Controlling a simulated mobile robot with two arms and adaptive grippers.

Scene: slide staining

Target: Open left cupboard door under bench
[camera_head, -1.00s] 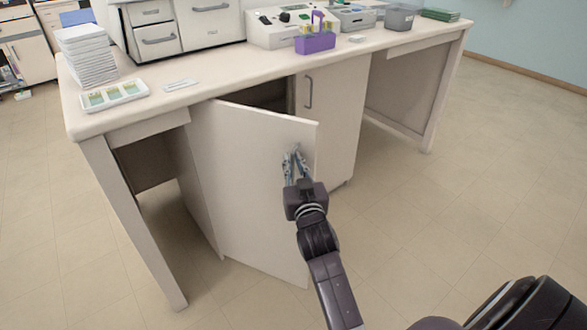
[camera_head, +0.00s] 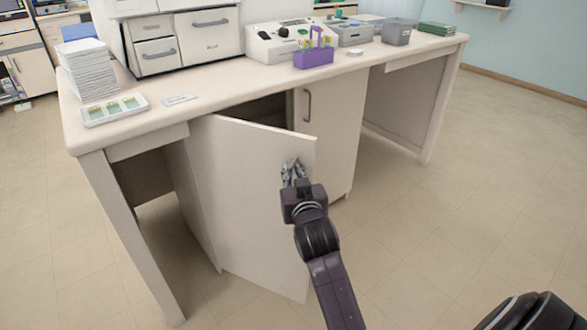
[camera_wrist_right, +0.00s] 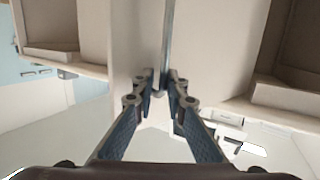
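The left cupboard door (camera_head: 245,190) under the bench stands partly open, swung out toward me, with a dark gap above its top edge. My right gripper (camera_head: 292,168) is at the front of this door, near its free edge. In the right wrist view the fingers (camera_wrist_right: 161,85) are closed in on either side of the door's thin metal handle (camera_wrist_right: 167,40), seemingly gripping it. In the head view the gripper hides most of that handle. The right cupboard door (camera_head: 328,130) is shut, with its own bar handle (camera_head: 307,105). My left gripper is out of view.
The bench top (camera_head: 225,92) carries a slide tray (camera_head: 115,120), a stack of white items (camera_head: 88,70), a purple rack (camera_head: 314,59) and lab devices. A bench leg (camera_head: 135,240) stands left of the open door. The floor (camera_head: 440,220) to the right is clear.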

